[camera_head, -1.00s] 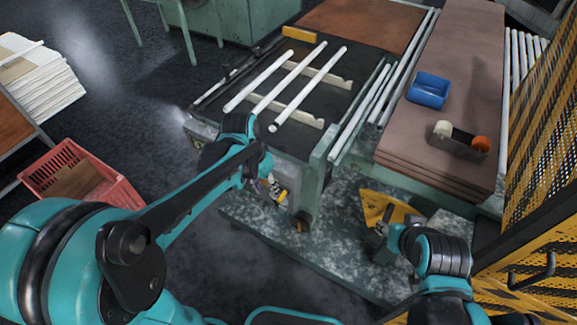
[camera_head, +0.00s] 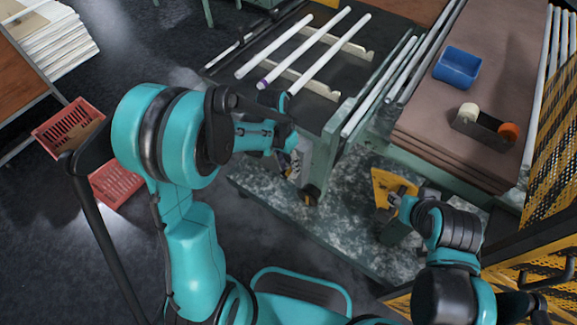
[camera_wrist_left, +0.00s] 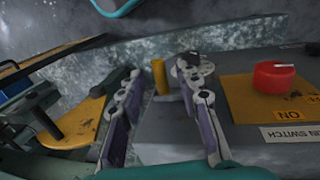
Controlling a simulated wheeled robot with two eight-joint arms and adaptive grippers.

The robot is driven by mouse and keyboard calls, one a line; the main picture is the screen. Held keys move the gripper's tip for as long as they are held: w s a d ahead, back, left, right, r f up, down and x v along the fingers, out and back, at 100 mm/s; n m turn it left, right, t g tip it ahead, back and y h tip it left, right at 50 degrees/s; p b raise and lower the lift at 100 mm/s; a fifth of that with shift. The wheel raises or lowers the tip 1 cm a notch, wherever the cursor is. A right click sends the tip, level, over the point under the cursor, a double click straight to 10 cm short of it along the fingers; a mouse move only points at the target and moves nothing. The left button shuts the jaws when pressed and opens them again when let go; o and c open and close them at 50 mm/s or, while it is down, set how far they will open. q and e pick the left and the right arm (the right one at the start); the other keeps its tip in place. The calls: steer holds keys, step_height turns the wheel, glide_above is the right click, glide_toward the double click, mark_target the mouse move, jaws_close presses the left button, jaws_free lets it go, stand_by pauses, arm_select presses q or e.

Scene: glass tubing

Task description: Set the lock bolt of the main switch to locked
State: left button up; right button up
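The main switch shows in the left wrist view as a red knob (camera_wrist_left: 274,76) on a yellow plate (camera_wrist_left: 240,104) marked ON, above a label (camera_wrist_left: 292,134) ending in SWITCH. A short brass-yellow peg (camera_wrist_left: 160,77), seemingly the lock bolt, stands left of it. My left gripper (camera_wrist_left: 158,92) is open, its fingers on either side of the peg in this view; I cannot tell whether they touch it. In the head view my left gripper (camera_head: 288,165) is at the machine's front, and its arm hides the switch. My right gripper (camera_head: 396,208) is beside a yellow part; its fingers are unclear.
The machine's table (camera_head: 325,100) carries several white glass tubes (camera_head: 328,53). To its right is a brown stack (camera_head: 440,130) with a blue bin (camera_head: 457,67). A yellow mesh guard (camera_head: 545,150) stands at the right. A red crate (camera_head: 68,128) is on the floor at left.

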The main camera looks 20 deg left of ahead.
arm_select(q)
jaws_close()
steer(key=shift+w+a, duration=0.25)
steer(key=shift+a, duration=0.45)
steer(key=shift+w+a, duration=0.3)
steer(key=shift+a, duration=0.4)
steer(key=shift+w+a, duration=0.25)
steer(key=shift+a, duration=0.45)
jaws_free()
step_height(320, 180, up, 12)
steer(key=a, duration=0.2)
steer(key=shift+w, duration=0.4)
steer(key=shift+a, duration=0.1)
